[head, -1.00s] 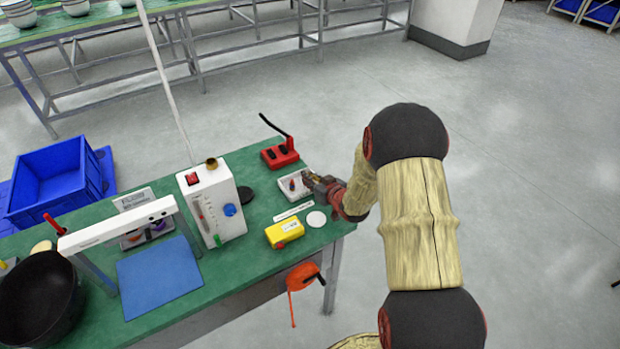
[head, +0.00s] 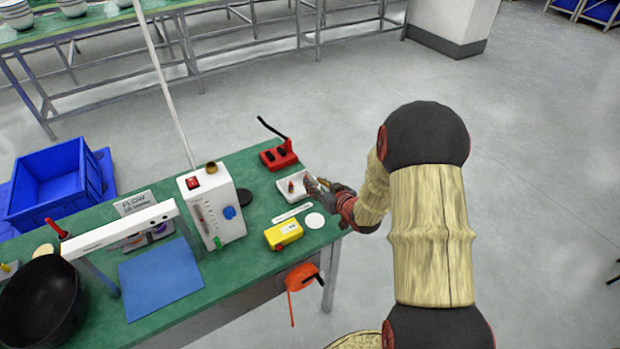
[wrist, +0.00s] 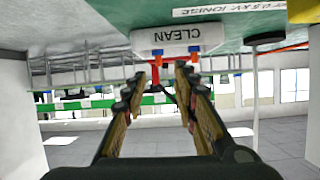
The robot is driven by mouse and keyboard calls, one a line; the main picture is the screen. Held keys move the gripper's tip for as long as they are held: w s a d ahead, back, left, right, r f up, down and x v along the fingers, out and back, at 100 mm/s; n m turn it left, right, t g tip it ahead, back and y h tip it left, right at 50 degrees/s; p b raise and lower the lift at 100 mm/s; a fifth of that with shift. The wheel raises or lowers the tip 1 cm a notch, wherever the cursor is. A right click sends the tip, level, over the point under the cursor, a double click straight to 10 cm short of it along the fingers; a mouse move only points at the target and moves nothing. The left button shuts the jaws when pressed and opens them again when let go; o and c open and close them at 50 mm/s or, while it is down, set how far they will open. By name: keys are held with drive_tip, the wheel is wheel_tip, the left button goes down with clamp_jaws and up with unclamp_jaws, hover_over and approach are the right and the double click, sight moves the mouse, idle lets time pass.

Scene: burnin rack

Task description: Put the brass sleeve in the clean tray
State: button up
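A small white tray (head: 284,193) stands near the bench's right end, with small reddish-brown items (head: 291,187) inside that are too small to identify. In the wrist view a white tray wall marked CLEAN (wrist: 180,38) shows upside down. A brass-coloured ring-like piece (head: 211,166) sits on top of the white instrument box; I cannot tell whether it is the brass sleeve. My gripper (head: 318,184) is at the tray's right edge. In the wrist view my gripper (wrist: 167,76) has its fingers apart, with nothing clearly held between them.
The white instrument box (head: 212,207) stands left of the tray. A red stand (head: 279,156) is behind it, a yellow box (head: 283,234) and a white disc (head: 315,220) in front. A blue mat (head: 160,279) and black pan (head: 40,305) lie farther left. Floor right of the bench is open.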

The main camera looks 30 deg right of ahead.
drive_tip(key=s+a+r+g+h+p, duration=0.1)
drive_tip(key=s+a+r+g, duration=0.15)
drive_tip(key=s+r, duration=0.55)
drive_tip(key=s+a+r+g+h, duration=0.2)
drive_tip(key=s+a+r, duration=0.15)
drive_tip(key=r, duration=0.85)
drive_tip(key=s+a+r+g+y, duration=0.1)
drive_tip(key=s+a+r, duration=0.1)
drive_tip(key=s+a, duration=0.4)
drive_tip(key=s+a+r+g+y, duration=0.2)
drive_tip(key=s+a, duration=0.5)
drive_tip(key=s, duration=0.7)
drive_tip(key=shift+a+r+n, duration=0.3)
drive_tip(key=shift+r, duration=0.4)
